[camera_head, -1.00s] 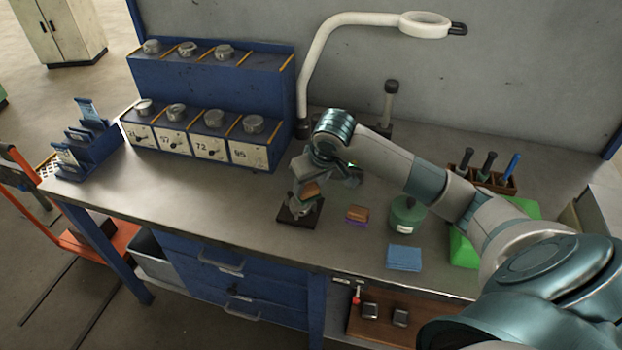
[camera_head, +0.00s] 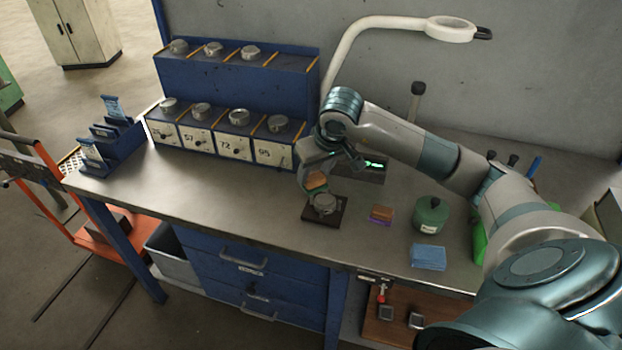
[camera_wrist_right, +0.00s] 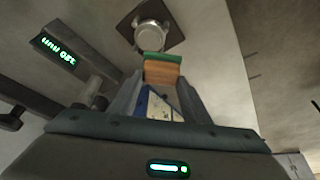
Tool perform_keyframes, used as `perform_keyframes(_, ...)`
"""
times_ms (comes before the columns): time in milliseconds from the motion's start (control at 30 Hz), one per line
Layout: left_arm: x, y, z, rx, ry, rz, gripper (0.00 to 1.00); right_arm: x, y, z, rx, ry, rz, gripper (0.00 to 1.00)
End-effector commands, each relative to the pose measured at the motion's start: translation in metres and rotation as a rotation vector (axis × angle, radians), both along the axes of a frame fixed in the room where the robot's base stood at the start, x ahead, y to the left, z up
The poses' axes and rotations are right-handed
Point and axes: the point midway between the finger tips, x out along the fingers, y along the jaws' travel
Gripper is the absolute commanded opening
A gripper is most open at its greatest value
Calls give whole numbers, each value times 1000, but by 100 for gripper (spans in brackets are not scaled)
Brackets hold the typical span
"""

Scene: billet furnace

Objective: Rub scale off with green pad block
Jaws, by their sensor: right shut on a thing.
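My right gripper (camera_head: 313,172) is shut on a block with a wooden-coloured body and a green pad face, the green pad block (camera_wrist_right: 161,70). In the right wrist view the block sits between the fingertips, its green side facing a round metal piece (camera_wrist_right: 150,35). In the head view the block (camera_head: 316,180) is just above and behind the metal piece (camera_head: 325,204), which rests on a dark square base (camera_head: 338,218). Whether the pad touches the metal is unclear. Any scale on it is too small to make out. My left gripper is not in view.
An orange block with a purple pad (camera_head: 381,214), a green tin (camera_head: 431,214) and a blue cloth (camera_head: 428,257) lie to the right. A digital readout (camera_head: 374,165) stands behind the gripper. A blue rack (camera_head: 225,135) holds several metal pieces. The bench front is clear at left.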

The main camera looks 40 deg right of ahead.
Motion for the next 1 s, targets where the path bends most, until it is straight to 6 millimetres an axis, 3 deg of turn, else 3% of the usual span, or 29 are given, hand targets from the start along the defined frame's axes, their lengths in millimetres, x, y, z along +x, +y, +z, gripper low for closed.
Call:
perform_keyframes(400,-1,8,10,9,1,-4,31,-5,-12,33,-1,1,-15,7)
perform_keyframes(1000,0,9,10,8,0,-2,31,-6,-12,34,-1,3,-15,7)
